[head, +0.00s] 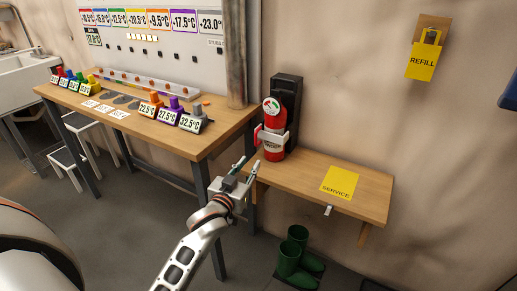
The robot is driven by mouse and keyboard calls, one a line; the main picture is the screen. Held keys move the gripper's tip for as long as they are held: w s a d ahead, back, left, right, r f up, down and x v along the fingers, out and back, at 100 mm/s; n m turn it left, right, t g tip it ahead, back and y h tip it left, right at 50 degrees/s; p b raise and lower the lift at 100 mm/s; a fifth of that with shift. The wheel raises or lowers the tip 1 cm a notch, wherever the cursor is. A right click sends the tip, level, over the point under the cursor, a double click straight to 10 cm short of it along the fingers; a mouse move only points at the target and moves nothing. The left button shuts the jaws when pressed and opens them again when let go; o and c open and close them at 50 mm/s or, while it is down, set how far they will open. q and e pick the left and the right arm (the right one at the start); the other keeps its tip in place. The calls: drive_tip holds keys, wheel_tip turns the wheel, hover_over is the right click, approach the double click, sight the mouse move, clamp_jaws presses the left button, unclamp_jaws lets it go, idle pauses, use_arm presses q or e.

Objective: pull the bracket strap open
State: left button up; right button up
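A red fire extinguisher (273,124) stands upright in a black bracket (290,98) at the back left of the wooden shelf. A pale grey strap (272,136) runs across the front of the extinguisher, with a pinkish-red piece at its left end. My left gripper (248,164) is just below and to the left of the strap, in front of the shelf's left end. Its two fingers are spread apart with nothing visible between them. It looks clear of the strap, though the exact depth gap is hard to tell. My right gripper is not in view.
The shelf (300,168) holds a yellow SERVICE card (339,182). A wooden table (150,115) with several temperature-labelled blocks stands to the left. Green boots (293,250) stand on the floor below. A yellow REFILL tag (423,62) hangs on the wall.

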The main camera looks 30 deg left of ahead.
sight(269, 137)
use_arm(q)
drive_tip(key=w+a+r+n+b, duration=0.1)
drive_tip(key=w+a+r+b, duration=0.1)
drive_tip(key=w, duration=0.7)
drive_tip(key=shift+w+a+y, duration=0.3)
drive_tip(key=shift+w+a, duration=0.05)
drive_tip(key=shift+a, duration=0.35)
drive_tip(key=shift+r, duration=0.1)
clamp_jaws()
